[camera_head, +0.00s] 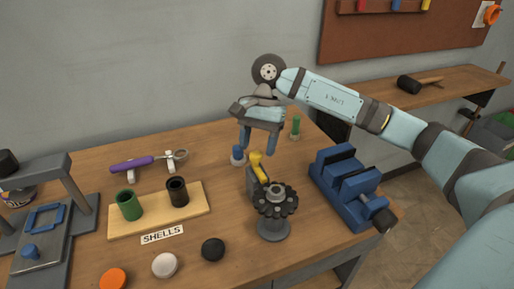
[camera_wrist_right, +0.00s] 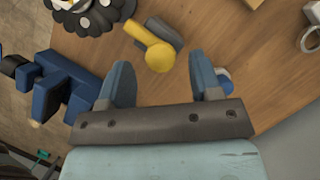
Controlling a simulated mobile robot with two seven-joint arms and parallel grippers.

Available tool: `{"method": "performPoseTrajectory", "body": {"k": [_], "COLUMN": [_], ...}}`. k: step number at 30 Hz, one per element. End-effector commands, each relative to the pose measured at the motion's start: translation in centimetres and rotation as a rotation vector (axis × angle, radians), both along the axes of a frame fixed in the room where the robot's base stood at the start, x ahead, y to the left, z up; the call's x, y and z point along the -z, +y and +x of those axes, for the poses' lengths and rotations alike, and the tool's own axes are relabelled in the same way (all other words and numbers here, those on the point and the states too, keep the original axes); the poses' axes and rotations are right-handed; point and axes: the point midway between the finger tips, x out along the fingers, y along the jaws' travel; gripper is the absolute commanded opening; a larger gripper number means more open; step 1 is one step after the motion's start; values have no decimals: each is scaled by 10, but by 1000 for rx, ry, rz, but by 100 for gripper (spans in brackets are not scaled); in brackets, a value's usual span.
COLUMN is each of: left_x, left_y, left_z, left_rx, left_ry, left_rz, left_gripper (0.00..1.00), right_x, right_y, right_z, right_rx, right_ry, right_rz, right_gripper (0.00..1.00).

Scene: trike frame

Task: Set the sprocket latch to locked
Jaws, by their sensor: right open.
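The dark sprocket (camera_head: 276,198) sits on a grey round stand at the front middle of the table; part of it shows at the top of the right wrist view (camera_wrist_right: 90,14). Behind it is the yellow latch lever (camera_head: 259,167) on a grey block (camera_head: 252,184). In the wrist view the yellow lever (camera_wrist_right: 159,56) has a round end towards my gripper. My right gripper (camera_head: 258,152) is open and empty, pointing down just behind and above the lever. In the wrist view its fingers (camera_wrist_right: 165,75) are apart, with the lever's round end beyond them. My left gripper is not seen.
A blue vise (camera_head: 347,187) stands right of the sprocket. A blue-topped item (camera_head: 238,156) and a green item (camera_head: 295,127) stand near the gripper. The shells board (camera_head: 150,222) with green and black cups lies left. Several round caps (camera_head: 165,265) lie in front.

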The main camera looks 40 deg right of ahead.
Motion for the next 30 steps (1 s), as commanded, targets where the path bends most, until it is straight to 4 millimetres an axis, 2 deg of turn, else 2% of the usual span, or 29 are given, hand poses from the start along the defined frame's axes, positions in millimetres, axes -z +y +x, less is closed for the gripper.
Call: {"method": "performPoseTrajectory", "body": {"k": [5,13,14,21,26,30], "left_x": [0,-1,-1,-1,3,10], "left_y": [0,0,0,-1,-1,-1], "left_z": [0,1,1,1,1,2], "left_rx": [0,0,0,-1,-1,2], "left_ry": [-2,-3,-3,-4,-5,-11], "left_rz": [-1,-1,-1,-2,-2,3], "left_gripper": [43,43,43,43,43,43], "right_x": [10,12,12,12,13,15], "right_y": [4,4,4,4,5,8], "right_z": [-2,-3,-3,-3,-6,-19], "right_rx": [-1,0,0,0,-1,-1], "right_ry": [-1,0,0,0,-1,-3], "right_rz": [2,1,1,1,1,1], "right_gripper": [58,58,54,0,0,0]}}
